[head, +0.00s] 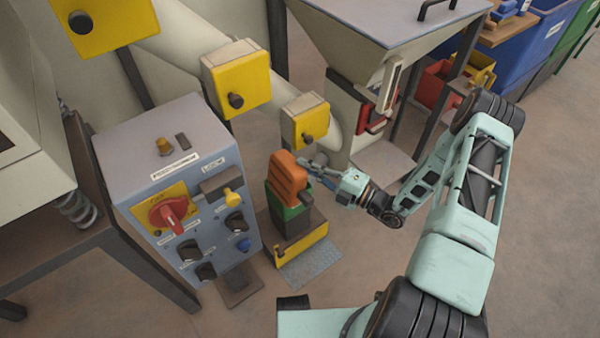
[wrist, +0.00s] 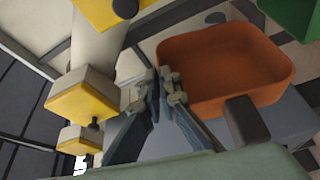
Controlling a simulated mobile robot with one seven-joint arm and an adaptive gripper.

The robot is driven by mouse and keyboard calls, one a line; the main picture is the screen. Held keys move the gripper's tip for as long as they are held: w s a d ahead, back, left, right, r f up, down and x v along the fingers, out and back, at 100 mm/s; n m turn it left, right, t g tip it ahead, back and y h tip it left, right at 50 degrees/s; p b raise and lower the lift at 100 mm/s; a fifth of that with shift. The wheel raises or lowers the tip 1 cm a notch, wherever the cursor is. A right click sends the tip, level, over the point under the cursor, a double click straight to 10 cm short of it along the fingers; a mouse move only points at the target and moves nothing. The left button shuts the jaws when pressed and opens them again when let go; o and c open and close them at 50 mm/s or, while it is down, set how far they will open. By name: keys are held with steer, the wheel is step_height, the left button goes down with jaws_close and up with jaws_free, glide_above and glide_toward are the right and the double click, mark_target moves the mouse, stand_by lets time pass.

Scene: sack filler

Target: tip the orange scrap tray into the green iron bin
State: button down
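The orange scrap tray (head: 287,175) shows in the head view near the middle, on top of a green and dark stand. In the wrist view the tray (wrist: 225,60) faces me with its open side, and no scrap shows inside. A dark grip (wrist: 246,119) sticks out from its near side, clear of my fingers. My gripper (wrist: 163,80) has its fingertips close together at the tray's left rim, one on each side of the wall. In the head view my gripper (head: 309,163) meets the tray's upper right. A green bin (head: 580,38) stands at the far right, partly cut off.
A grey control box (head: 180,165) with a red knob stands left of the tray. The filler's hopper (head: 385,20) and yellow-capped pipes (head: 243,85) are behind. A blue bin (head: 540,45) and small red bin (head: 434,84) stand at right. The floor at lower right is open.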

mark_target(292, 171)
steer(key=n+p, duration=0.1)
steer(key=p, duration=0.1)
steer(key=s+a+r+n+p, duration=0.1)
steer(key=shift+a+r+g+h+p, duration=0.2)
steer(key=shift+g+h+p, duration=0.1)
steer(key=shift+h+p, duration=0.1)
steer(key=n+p, duration=0.1)
steer(key=s+a+n+h+p, duration=0.1)
steer(key=p, duration=0.1)
steer(key=a+r+n+p, duration=0.1)
steer(key=n, duration=0.1)
steer(key=shift+s+a+g+h, duration=0.15)
steer(key=shift+s+g+h, duration=0.1)
steer(key=shift+g+h, duration=0.05)
steer(key=shift+s+a+f+n+h+p, duration=0.15)
steer(key=shift+s+n+h+p, duration=0.15)
steer(key=shift+s+n+p, duration=0.3)
steer(key=shift+s+f+n+h+p, duration=0.1)
steer(key=shift+s+n+h+p, duration=0.2)
steer(key=shift+s+n+p, duration=0.3)
steer(key=s+a+f+n+t+h+p, duration=0.1)
steer(key=s+n+t+h+p, duration=0.1)
steer(key=s+n+h+p, duration=0.2)
steer(key=shift+s+n+p, duration=1.05)
steer(key=shift+s+n, duration=0.25)
steer(key=shift+s, duration=0.9)
steer(key=shift+w, duration=0.1)
